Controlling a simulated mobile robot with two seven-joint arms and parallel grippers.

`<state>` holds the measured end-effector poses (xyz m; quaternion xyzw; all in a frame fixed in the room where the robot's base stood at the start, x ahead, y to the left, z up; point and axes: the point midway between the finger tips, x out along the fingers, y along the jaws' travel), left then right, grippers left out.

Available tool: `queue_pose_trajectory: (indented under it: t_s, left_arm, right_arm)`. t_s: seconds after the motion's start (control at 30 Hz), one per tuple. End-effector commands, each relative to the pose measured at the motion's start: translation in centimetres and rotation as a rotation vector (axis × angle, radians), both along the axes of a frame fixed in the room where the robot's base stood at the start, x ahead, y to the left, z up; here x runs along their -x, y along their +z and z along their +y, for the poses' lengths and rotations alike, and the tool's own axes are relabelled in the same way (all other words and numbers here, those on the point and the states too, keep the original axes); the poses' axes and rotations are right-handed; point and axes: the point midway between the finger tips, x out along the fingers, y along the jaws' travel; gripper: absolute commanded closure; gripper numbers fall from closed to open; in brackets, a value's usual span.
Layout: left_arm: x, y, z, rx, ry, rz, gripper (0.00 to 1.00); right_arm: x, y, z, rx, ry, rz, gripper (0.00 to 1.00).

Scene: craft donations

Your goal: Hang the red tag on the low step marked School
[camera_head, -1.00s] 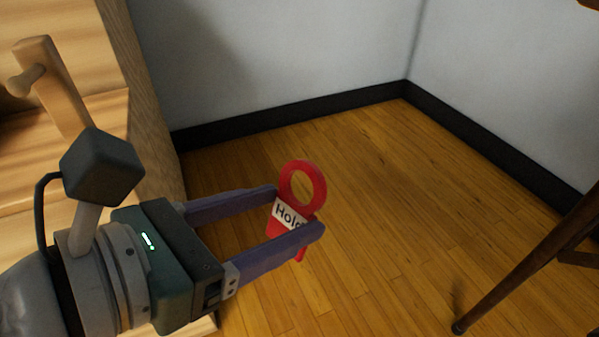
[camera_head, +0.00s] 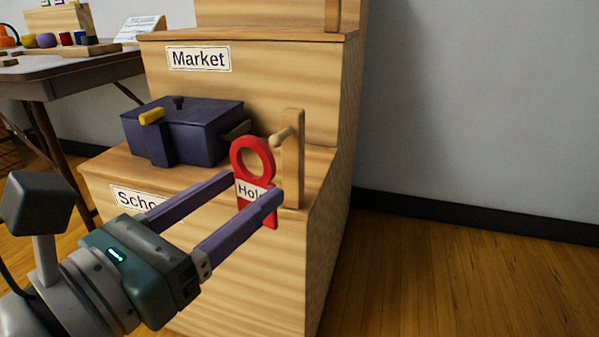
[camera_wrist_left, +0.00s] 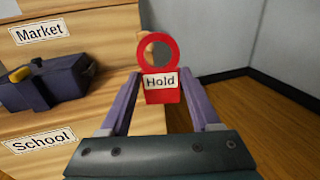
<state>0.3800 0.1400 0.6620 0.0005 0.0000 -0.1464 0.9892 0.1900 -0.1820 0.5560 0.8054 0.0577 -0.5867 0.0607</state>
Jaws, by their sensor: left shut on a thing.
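The red tag (camera_head: 252,157), with a ring at its top and a white "Hold" label, is held upright between the fingers of my left gripper (camera_head: 254,199). It also shows in the left wrist view (camera_wrist_left: 161,94). The low wooden step (camera_head: 228,262) bears a "School" label (camera_head: 137,198), partly covered by my gripper in the head view. A wooden post with a peg (camera_head: 292,160) stands at the step's right end. In the head view the tag's ring overlaps the area just left of the peg; I cannot tell the depth gap. My right gripper is not in view.
A dark purple box (camera_head: 195,130) with a yellow handle sits on the low step, left of the post. The higher step carries a "Market" label (camera_head: 198,58). A table (camera_head: 50,68) with small coloured items stands at the back left. Open floor (camera_head: 440,285) lies right.

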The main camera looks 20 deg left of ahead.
Motion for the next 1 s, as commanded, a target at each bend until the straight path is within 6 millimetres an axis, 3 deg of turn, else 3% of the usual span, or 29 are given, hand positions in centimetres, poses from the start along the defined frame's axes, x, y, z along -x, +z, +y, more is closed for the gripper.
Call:
queue_pose_trajectory:
  t_s: [1.0]
  left_arm:
    - [-6.8,-0.6,-0.3,0.000,-0.001,0.000,0.97]
  right_arm:
    - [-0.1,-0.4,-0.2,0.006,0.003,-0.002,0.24]
